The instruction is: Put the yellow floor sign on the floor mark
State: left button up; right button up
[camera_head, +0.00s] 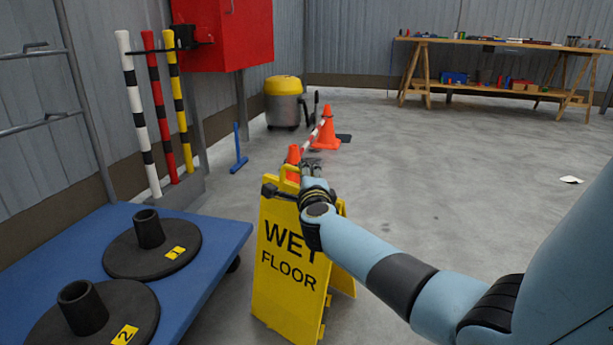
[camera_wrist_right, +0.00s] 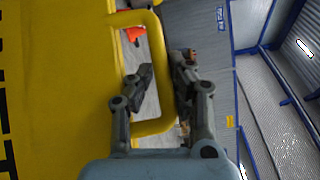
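The yellow floor sign (camera_head: 285,265), marked WET FLOOR, stands upright as an A-frame on the grey floor, right of the blue platform. My right gripper (camera_head: 309,166) is at the sign's top, beside its yellow loop handle (camera_head: 288,171). In the right wrist view the right gripper (camera_wrist_right: 160,75) has its fingers apart, with the side bar of the handle (camera_wrist_right: 170,100) between them. One finger reaches through the loop and the other is outside it. A gap shows between fingers and bar, though contact is hard to judge. My left gripper is out of view. I cannot make out the floor mark.
A blue platform (camera_head: 212,245) with black bases (camera_head: 175,252) is at left. Striped posts (camera_head: 180,110), a blue stand (camera_head: 238,155), orange cones (camera_head: 326,130) and a yellow-topped vacuum (camera_head: 284,105) are behind. A wooden workbench (camera_head: 430,42) is far right. The middle floor is mostly clear.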

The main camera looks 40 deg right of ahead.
jog(key=shift+o, duration=1.4)
jog(key=shift+s+a, duration=0.2)
jog(key=shift+s, duration=0.1)
jog(key=s+a+f+n+g+y+p, duration=0.15)
jog(key=s+a+n+y, duration=0.35)
jog(key=s+a+n, duration=0.5)
jog(key=s+a+f+n+y+p, duration=0.1)
jog(key=s+a+n+y+p, duration=0.1)
jog(key=s+a+n+y, duration=0.75)
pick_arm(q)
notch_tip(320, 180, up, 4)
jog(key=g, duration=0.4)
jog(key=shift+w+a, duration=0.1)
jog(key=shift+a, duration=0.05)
pick_arm(e)
jog(key=s+d+f+n+g+h, duration=0.1)
jog(key=s+n+g+h, duration=0.2)
jog(key=s, duration=0.8)
jog(key=s+d+f+n+g+h, duration=0.2)
jog(key=s+n+g, duration=0.3)
jog(key=s, duration=0.6)
jog(key=shift+s+d+f+h, duration=0.2)
jog(key=shift+d+f+h, duration=0.1)
jog(key=shift+h, duration=0.15)
